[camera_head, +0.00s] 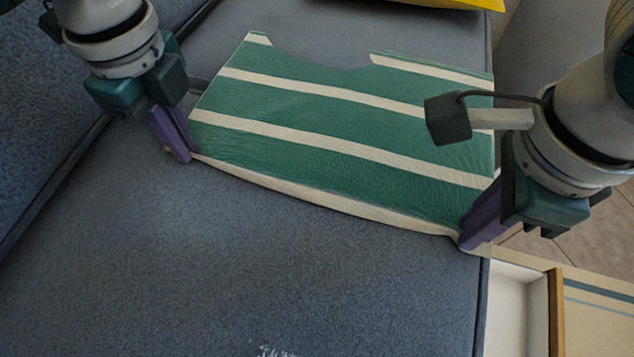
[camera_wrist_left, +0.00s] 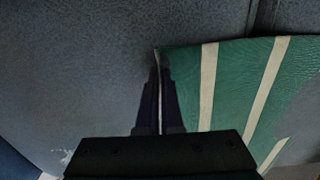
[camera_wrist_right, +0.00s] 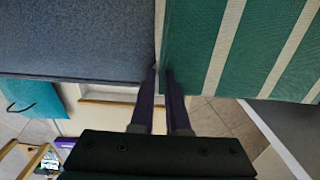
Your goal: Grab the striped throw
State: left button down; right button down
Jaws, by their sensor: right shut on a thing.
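The striped throw (camera_head: 330,120), green with cream stripes, lies over the grey-blue seat in the head view. Its cream near edge is drawn between my two grippers. My left gripper (camera_head: 188,157) is at its near left corner, with the fingers close together on the edge. The left wrist view shows the throw (camera_wrist_left: 232,85) running off to the right of the fingers. My right gripper (camera_head: 466,243) is shut on the near right corner, at the seat's right edge. The throw (camera_wrist_right: 235,45) also shows in the right wrist view. The fingers hide the pinched corners.
The seat (camera_head: 240,260) is bare in front of the throw. A yellow thing (camera_head: 440,3) is at the top. A wooden-edged white box or drawer (camera_head: 520,300) stands below my right gripper, beside the seat. A teal item (camera_wrist_right: 32,98) shows in the right wrist view.

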jog(key=shift+s, duration=0.1)
